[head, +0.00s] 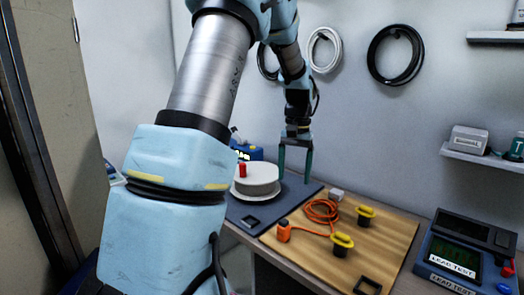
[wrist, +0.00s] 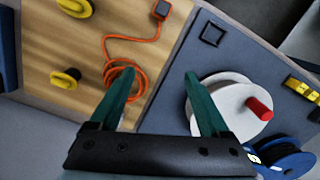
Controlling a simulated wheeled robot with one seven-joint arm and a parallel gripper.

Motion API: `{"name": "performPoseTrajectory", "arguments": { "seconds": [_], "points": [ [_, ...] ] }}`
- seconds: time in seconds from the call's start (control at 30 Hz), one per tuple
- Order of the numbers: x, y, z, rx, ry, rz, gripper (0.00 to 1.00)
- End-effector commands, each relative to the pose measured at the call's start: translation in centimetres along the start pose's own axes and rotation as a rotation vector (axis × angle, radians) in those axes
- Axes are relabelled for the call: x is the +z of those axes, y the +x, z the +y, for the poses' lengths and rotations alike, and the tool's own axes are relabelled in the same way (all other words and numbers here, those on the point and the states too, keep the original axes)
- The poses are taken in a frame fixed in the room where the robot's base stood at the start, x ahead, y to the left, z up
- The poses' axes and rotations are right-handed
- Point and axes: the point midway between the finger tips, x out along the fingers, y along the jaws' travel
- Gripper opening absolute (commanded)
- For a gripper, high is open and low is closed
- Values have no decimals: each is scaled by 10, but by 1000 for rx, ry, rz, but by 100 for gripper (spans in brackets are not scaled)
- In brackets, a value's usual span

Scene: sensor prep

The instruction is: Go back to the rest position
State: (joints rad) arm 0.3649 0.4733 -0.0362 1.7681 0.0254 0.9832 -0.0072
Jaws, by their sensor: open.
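My gripper (head: 295,163) hangs pointing down above the back of the bench in the head view, beside the white reel. Its two green fingers are apart with nothing between them; the wrist view also shows the gripper (wrist: 158,88) open and empty. The white reel (head: 258,184) with a red knob (head: 242,170) sits on the dark mat (head: 293,196). In the wrist view the right finger overlaps the edge of the white reel (wrist: 232,108); I cannot tell whether they touch.
An orange cable (head: 318,212) lies coiled on the wooden board (head: 375,240) with two yellow-topped black posts (head: 341,245). A blue lead tester (head: 458,258) stands at the right. A blue reel (wrist: 284,158) is behind the white one. Black cable coils (head: 396,55) hang on the wall.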

Motion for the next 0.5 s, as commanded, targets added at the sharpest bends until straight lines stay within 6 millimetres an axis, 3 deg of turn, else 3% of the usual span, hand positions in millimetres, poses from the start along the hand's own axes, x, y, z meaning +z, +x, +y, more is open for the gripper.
{"name": "performPoseTrajectory", "arguments": {
  "seconds": [0.03,0.2,0.4,0.5],
  "points": [
    [24,1,-17,3,-38,23,80],
    [100,16,-56,7,-152,107,80],
    [177,35,-76,3,-261,187,80],
    [200,42,-79,0,-291,209,80]
  ]
}}
